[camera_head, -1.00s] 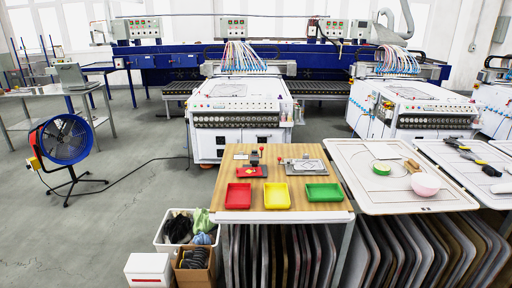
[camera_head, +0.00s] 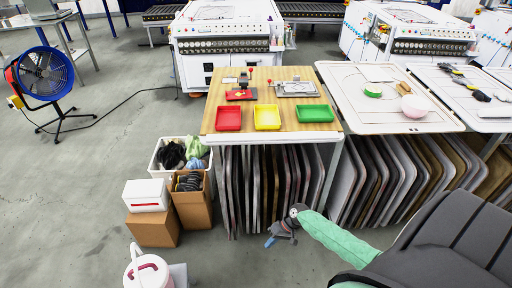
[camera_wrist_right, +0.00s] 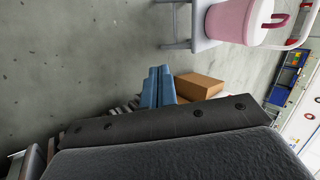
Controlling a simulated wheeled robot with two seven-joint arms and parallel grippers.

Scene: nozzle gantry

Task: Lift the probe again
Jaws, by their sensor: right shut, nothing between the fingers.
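A small dark upright device (camera_head: 244,80) with a red ball at its top stands at the back left of the wooden table (camera_head: 220,74). A red plate (camera_head: 232,96) lies in front of it. A grey framed plate (camera_head: 297,88) lies to its right, with another red ball beside it. I cannot tell which of these parts is the probe. My right gripper (camera_head: 270,242) hangs low in front of the table, below its top and well apart from these parts. Its blue fingers (camera_wrist_right: 158,88) are shut together and empty in the right wrist view. My left gripper is out of view.
Red (camera_head: 229,118), yellow (camera_head: 267,117) and green (camera_head: 314,113) trays line the table's front. Upright boards fill the space beneath. Cardboard boxes (camera_head: 193,204) stand left of the table. A pink and white container (camera_head: 147,273) is at the lower left; it also shows in the wrist view (camera_wrist_right: 240,20).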

